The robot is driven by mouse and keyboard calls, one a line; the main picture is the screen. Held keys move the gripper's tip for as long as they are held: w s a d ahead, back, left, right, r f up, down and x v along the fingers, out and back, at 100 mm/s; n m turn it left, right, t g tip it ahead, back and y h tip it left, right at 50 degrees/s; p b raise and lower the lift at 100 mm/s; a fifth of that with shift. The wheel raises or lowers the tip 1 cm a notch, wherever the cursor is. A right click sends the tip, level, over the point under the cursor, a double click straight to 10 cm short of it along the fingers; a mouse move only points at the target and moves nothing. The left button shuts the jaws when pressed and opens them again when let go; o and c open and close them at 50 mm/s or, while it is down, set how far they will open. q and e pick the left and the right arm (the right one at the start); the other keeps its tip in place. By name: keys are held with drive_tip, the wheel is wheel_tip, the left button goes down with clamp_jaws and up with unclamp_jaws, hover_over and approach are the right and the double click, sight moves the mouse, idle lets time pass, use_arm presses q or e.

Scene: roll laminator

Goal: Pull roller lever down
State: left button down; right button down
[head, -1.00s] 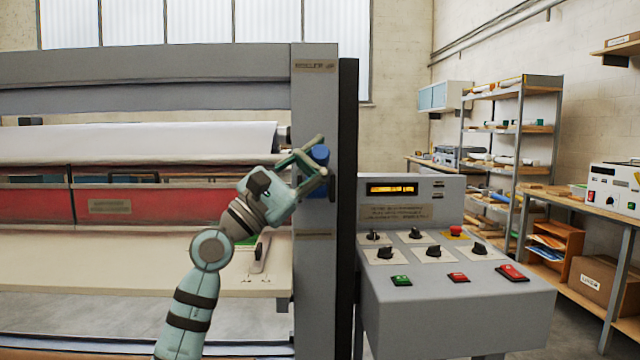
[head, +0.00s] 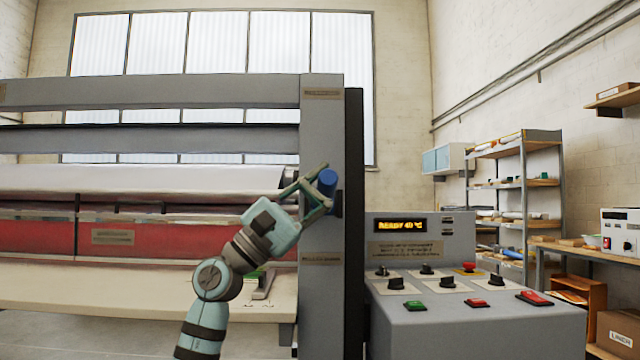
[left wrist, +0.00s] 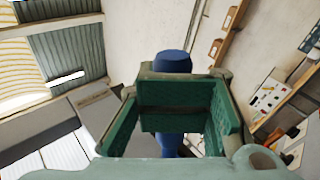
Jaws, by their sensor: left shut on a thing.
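The roller lever shows as a blue cylindrical grip (head: 327,181) on the grey upright (head: 322,120) at the right end of the laminator. My left gripper (head: 318,190) is shut on this blue grip, its green fingers around it. In the left wrist view the blue grip (left wrist: 172,62) stands out beyond the green fingers, which hide its middle part. The lever's mount on the upright is mostly hidden behind the gripper. My right gripper is not in view.
A grey control console (head: 460,310) with knobs, buttons and a lit display (head: 402,225) stands just right of the upright. The laminator's white roll (head: 140,180) and pale table (head: 130,285) lie to the left. Shelves (head: 525,190) stand at the back right.

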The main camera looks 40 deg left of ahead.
use_arm(q)
drive_tip(key=shift+w+d+f, duration=0.2)
drive_tip(key=shift+d+f, duration=0.05)
drive_tip(key=shift+f, duration=0.1)
drive_tip(key=c, duration=1.8)
unclamp_jaws()
drive_tip(key=shift+c, duration=0.2)
drive_tip(key=o, duration=0.6)
drive_tip(key=shift+w+d+g, duration=0.3)
drive_tip(key=shift+w, duration=0.2)
drive_tip(key=shift+c, duration=0.2)
drive_tip(key=shift+s+a, duration=0.2)
drive_tip(key=shift+a, duration=0.05)
wheel_tip(320, 180, up, 10)
drive_tip(key=shift+r, duration=0.1)
